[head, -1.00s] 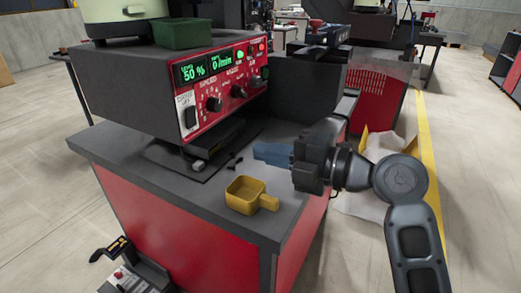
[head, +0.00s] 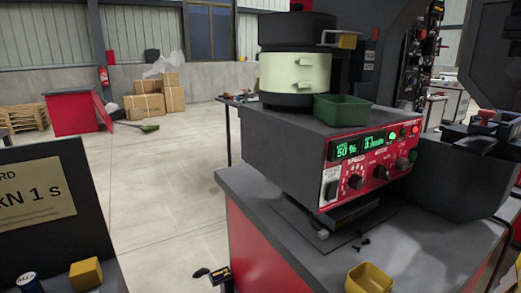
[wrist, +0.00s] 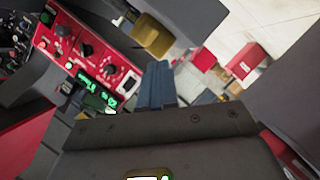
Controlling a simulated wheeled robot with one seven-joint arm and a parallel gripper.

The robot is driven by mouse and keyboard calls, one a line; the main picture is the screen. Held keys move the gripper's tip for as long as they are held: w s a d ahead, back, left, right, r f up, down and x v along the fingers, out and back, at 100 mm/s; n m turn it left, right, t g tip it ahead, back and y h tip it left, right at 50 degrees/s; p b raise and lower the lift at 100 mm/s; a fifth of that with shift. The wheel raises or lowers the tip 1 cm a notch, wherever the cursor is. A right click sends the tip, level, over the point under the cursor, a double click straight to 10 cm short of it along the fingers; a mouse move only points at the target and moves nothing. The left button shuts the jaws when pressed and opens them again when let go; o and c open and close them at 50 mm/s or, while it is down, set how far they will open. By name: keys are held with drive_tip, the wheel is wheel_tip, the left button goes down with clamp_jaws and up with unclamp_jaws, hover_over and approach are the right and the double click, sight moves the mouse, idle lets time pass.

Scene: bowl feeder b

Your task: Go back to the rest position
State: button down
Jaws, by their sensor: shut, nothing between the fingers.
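My gripper (wrist: 157,72) shows in the wrist view as blue fingers pressed together, with nothing between them. It is out of the head view. The yellow scoop (head: 370,278) stands on the dark bench top, cut off by the bottom edge of the head view. In the wrist view, a yellow scoop-like thing (wrist: 152,35) appears just beyond and left of the fingertips. The gap between them cannot be judged.
The control box (head: 290,160) with its red panel stands on the bench, carrying a green tray (head: 342,111) and a feeder bowl (head: 295,75). Small dark parts (head: 363,243) lie before it. A dark sign board (head: 45,205) stands left. Open floor (head: 160,190) lies between.

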drive_tip(key=s+f+m+g+h+p, duration=0.1)
drive_tip(key=s+f+m+h+p, duration=0.15)
drive_tip(key=s+m, duration=0.9)
drive_tip(key=a+r+p+v, duration=0.1)
drive_tip(key=a+p+v, duration=0.1)
drive_tip(key=v, duration=1.5)
drive_tip(key=shift+r+m+t, duration=0.3)
drive_tip(key=shift+r+m, duration=0.05)
drive_tip(key=shift+m, duration=0.1)
